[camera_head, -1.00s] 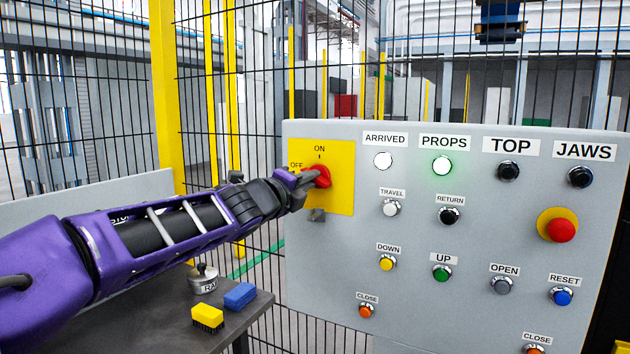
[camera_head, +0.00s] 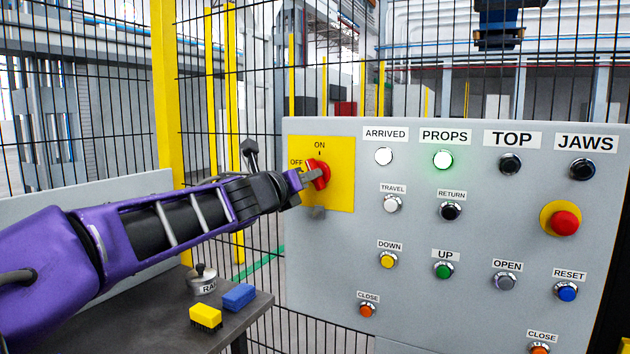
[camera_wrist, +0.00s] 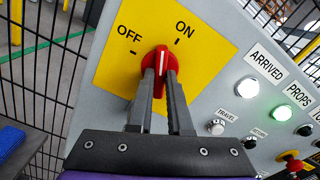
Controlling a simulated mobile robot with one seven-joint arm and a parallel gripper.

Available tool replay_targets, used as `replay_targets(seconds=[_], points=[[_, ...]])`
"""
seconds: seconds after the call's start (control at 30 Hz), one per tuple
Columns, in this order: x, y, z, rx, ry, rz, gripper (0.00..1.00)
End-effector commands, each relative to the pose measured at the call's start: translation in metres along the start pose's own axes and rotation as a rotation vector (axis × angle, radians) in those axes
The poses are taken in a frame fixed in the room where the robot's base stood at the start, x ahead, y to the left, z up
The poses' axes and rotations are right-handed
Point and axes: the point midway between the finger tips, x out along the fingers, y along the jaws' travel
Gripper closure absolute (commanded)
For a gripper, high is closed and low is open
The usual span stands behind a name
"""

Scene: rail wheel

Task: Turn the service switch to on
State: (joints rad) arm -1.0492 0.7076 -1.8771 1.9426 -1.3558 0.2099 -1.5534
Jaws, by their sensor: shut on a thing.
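The service switch is a red knob (camera_head: 319,172) on a yellow plate (camera_head: 338,190) marked OFF and ON, at the panel's upper left. In the wrist view the knob (camera_wrist: 162,62) shows a white line, and its tip points between the OFF and ON marks, nearer ON. My gripper (camera_head: 308,179) reaches in from the left. In the wrist view both fingers of my gripper (camera_wrist: 160,84) are closed on the knob, one on each side.
The grey panel (camera_head: 410,290) carries several buttons and lamps, with the PROPS lamp (camera_head: 443,160) lit green. A red stop button (camera_head: 563,223) is at the right. A dark table (camera_head: 240,318) holds a yellow brush (camera_head: 206,316) and blue block (camera_head: 239,296). Wire fencing stands behind.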

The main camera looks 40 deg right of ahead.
Motion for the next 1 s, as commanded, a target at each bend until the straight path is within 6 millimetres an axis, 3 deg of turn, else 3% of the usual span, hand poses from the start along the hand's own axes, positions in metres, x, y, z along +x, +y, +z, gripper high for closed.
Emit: replay_targets(seconds=[0.43,0.73,0.77,0.8,0.97,1.0], points=[[-0.0001,0.0009,-0.0013,0.104,0.001,0.001,1.0],[-0.0001,0.0011,-0.0017,0.445,0.0,0.0,1.0],[-0.0001,0.0006,-0.0009,0.454,0.001,0.0,0.81],[-0.0001,0.0003,-0.0003,0.449,0.001,0.0,0.74],[-0.0001,0.0003,-0.0002,0.446,0.001,0.0,0.45],[-0.0001,0.0003,-0.0002,0.446,0.001,0.0,0.45]])
